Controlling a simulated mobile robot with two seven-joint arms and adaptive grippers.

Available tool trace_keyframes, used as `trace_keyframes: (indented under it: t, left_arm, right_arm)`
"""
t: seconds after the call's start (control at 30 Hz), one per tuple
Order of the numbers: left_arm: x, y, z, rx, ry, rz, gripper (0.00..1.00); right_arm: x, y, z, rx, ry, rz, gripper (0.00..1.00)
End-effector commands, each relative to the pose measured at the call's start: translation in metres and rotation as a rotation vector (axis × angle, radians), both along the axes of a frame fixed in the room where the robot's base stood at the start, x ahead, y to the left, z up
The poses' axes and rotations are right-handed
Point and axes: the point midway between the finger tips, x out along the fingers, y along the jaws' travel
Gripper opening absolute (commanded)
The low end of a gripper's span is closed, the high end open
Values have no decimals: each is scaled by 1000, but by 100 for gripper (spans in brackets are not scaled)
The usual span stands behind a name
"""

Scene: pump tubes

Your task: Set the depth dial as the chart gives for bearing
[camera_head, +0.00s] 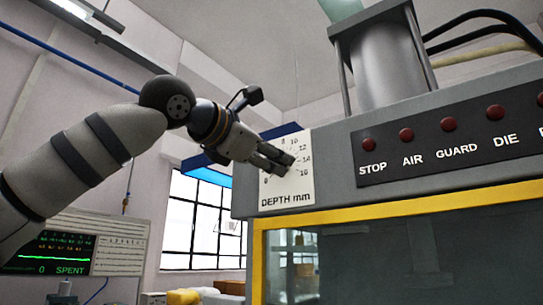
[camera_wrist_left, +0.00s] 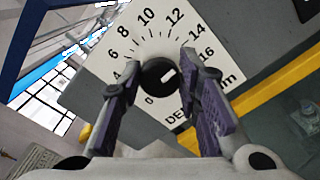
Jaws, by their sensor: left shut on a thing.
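The depth dial is a white plate (camera_head: 287,197) marked "DEPTH mm" on the grey machine front. In the left wrist view its scale plate (camera_wrist_left: 112,60) shows numbers from 0 to 16 around a round black knob (camera_wrist_left: 152,72). The knob carries a short white mark right of its middle; I cannot tell exactly which number it points at. My left gripper (camera_head: 279,157) is at the dial, and in the left wrist view its fingers (camera_wrist_left: 157,84) are shut on the knob from both sides. It hides part of the scale in the head view. My right gripper is out of view.
A black strip (camera_head: 440,160) with red lamps labelled STOP, AIR, GUARD and DIE is right of the dial. A yellow frame (camera_head: 400,210) surrounds the window below. A panel (camera_head: 120,247) with small unreadable print stands at lower left, beside a screen (camera_head: 50,252) reading "0 SPENT".

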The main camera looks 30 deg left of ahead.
Motion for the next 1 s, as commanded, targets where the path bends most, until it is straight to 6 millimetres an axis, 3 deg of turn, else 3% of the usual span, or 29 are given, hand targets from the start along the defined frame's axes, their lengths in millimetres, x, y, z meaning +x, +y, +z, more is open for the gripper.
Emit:
trace_keyframes:
  t: [0.43,0.47,0.53,0.87,1.0]
  left_arm:
    - [0,0,0,11,-1,0,3]
    - [0,0,0,11,-1,0,33]
    - [0,0,0,11,-1,0,49]
    - [-2,0,0,10,-1,0,50]
    - [-28,3,1,10,-4,-1,50]
  right_arm:
    - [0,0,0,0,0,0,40]
    - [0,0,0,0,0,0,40]
    - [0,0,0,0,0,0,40]
    - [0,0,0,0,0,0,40]
    - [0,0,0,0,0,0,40]
